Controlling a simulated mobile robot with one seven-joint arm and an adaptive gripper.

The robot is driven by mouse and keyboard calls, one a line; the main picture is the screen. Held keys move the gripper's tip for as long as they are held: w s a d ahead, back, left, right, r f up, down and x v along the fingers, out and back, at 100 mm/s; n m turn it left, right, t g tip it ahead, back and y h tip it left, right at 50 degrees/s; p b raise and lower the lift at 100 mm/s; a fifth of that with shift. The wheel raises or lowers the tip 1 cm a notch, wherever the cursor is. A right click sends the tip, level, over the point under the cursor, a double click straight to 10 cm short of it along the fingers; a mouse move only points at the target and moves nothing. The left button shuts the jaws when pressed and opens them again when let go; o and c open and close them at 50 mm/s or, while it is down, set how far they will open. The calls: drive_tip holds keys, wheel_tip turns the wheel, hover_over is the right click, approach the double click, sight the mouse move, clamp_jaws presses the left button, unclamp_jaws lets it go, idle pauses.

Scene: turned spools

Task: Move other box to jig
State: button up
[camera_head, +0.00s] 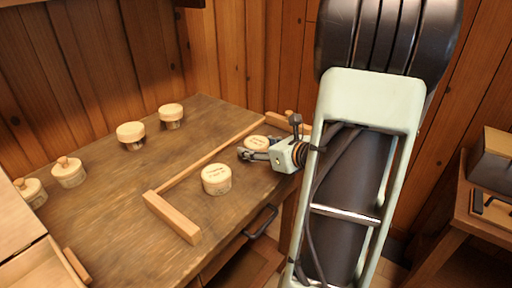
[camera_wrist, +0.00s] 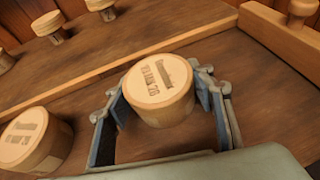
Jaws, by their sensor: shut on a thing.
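A round pale wooden box with a printed lid (camera_wrist: 158,86) is between the fingers of my gripper (camera_wrist: 164,104); its lid also shows in the head view (camera_head: 256,142). My gripper (camera_head: 256,154) is shut on its sides. I cannot tell whether its base touches the table. A second round printed box (camera_head: 216,180) stands upright inside the jig, apart from the held box; it also shows at the left of the wrist view (camera_wrist: 36,140). The jig (camera_head: 171,216) is a wooden frame with a long rail and end bars. My arm hides part of its right end.
Round turned pieces (camera_head: 131,135) (camera_head: 171,115) stand toward the back of the table (camera_head: 110,213). Two knobbed ones (camera_head: 69,172) (camera_head: 30,190) stand at the left. An open wooden box (camera_head: 40,268) is at the front left. Bare tabletop lies behind the long rail.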

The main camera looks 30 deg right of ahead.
drive_tip(key=o, duration=1.1)
drive_tip(key=shift+c, duration=0.2)
drive_tip(key=shift+r, duration=0.1)
drive_tip(key=shift+s+r+p, duration=0.1)
drive_tip(key=shift+r+p, duration=0.1)
drive_tip(key=shift+p, duration=0.2)
drive_tip(key=p+v, duration=0.2)
drive_tip(key=v, duration=0.9)
drive_tip(key=shift+f, duration=0.15)
drive_tip(key=shift+s, duration=0.4)
